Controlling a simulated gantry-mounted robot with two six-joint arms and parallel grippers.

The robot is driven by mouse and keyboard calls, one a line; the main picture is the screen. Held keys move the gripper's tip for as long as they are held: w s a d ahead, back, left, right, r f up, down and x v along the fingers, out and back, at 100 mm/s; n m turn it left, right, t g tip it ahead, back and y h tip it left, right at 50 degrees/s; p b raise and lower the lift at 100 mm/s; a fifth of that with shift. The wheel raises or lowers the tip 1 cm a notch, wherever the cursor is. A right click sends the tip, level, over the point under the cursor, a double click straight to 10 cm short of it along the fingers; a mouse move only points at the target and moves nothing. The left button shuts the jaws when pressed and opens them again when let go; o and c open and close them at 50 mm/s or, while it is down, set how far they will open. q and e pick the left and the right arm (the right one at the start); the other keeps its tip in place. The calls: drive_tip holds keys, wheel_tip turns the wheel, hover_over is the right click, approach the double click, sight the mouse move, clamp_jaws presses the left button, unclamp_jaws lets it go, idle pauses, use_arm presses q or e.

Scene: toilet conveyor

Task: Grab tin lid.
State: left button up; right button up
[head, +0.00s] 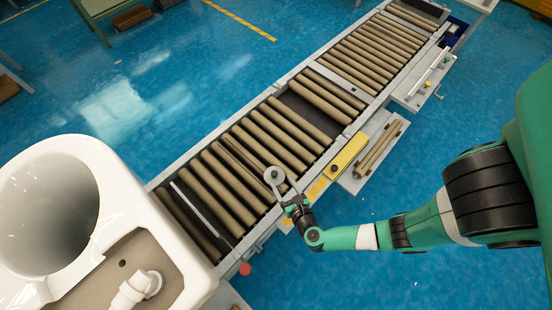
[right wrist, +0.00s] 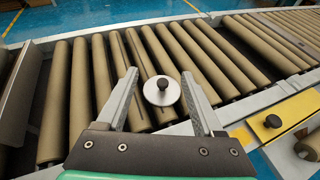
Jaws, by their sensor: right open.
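The tin lid (head: 274,175) is a small round silver disc with a dark knob. It is at the near edge of the roller conveyor. The right wrist view shows the lid (right wrist: 155,97) between the two fingers of my right gripper, with gaps on both sides. My right gripper (head: 284,192) is open and reaches over the conveyor edge from the right; it also shows in the right wrist view (right wrist: 160,74). What is under the lid, and its exact height against the fingers, I cannot tell. My left gripper is not in view.
The conveyor (head: 300,125) runs diagonally to the upper right. A white toilet (head: 110,190) stands at its lower left end. A yellow block (head: 345,157) with a black knob is on the near edge, right of the lid; it also shows in the right wrist view (right wrist: 292,108).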

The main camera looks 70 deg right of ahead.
drive_tip(key=b, duration=0.3)
approach(274, 174)
drive_tip(key=shift+s+a+r+n, duration=0.1)
drive_tip(key=shift+s+r+n, duration=0.3)
drive_tip(key=shift+s, duration=0.25)
drive_tip(key=shift+w+a+y, duration=0.15)
drive_tip(key=shift+w+y, duration=0.1)
drive_tip(key=shift+y, duration=0.05)
drive_tip(key=shift+r+p, duration=0.15)
drive_tip(key=shift+p, duration=0.2)
drive_tip(key=b+x, duration=0.3)
drive_tip(key=x, duration=0.3)
drive_tip(key=shift+w+d, duration=0.1)
drive_tip(key=shift+d, duration=0.15)
drive_tip(key=shift+w+d+f, duration=0.1)
drive_tip(key=shift+d+f, duration=0.1)
drive_tip(key=shift+f, duration=0.15)
drive_tip(key=b+x, duration=0.2)
drive_tip(key=x, duration=0.2)
drive_tip(key=shift+f+b, duration=0.15)
drive_tip(key=shift+b, duration=0.15)
drive_tip(key=shift+w+d, duration=0.2)
drive_tip(key=shift+c, duration=0.7)
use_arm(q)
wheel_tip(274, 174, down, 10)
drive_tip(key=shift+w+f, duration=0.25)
use_arm(e)
clamp_jaws()
